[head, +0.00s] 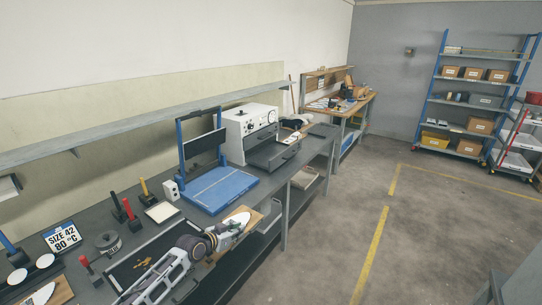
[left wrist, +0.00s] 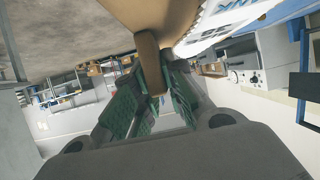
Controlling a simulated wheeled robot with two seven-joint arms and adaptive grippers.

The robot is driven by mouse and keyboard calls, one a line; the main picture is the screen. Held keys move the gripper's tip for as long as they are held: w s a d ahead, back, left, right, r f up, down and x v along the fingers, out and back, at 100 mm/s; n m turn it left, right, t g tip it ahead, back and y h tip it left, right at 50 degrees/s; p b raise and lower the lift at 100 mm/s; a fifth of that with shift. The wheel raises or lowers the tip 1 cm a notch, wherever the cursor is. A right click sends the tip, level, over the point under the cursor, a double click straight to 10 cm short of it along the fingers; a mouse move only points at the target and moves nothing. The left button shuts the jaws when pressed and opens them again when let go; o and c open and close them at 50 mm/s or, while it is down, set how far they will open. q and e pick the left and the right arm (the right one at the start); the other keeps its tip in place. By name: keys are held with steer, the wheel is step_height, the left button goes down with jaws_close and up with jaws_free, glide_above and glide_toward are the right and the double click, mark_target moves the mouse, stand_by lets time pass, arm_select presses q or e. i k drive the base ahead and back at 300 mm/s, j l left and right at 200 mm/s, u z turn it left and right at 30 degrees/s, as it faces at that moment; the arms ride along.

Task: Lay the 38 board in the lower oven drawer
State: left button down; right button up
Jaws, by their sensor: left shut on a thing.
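My left gripper (head: 212,240) is shut on a tan board that carries a white insole (head: 240,217). It holds the board above the bench edge, in front of the blue-framed press. In the left wrist view, the green-padded fingers (left wrist: 152,100) close around the board's brown tab (left wrist: 149,62). The board (left wrist: 150,12) fills the top there, and dark print on the insole (left wrist: 215,28) is only partly readable. The white oven (head: 250,121) stands beyond the press, with a dark drawer (head: 271,151) sticking out at its front. I cannot tell which drawer it is. My right gripper is not in view.
The blue press plate (head: 220,189) lies between the board and the oven. A size 42, 80 °C sign (head: 62,236), stamps with coloured handles (head: 131,214) and a tape roll (head: 108,242) crowd the near bench. The floor (head: 335,210) to the right is clear.

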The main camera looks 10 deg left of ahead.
mark_target(271, 154)
steer(key=i+j, duration=0.25)
steer(key=i, duration=0.2)
steer(key=i+j, duration=0.25)
steer(key=i, duration=0.2)
steer(key=i+j, duration=0.25)
steer(key=i, duration=0.2)
steer(key=i+l, duration=1.4)
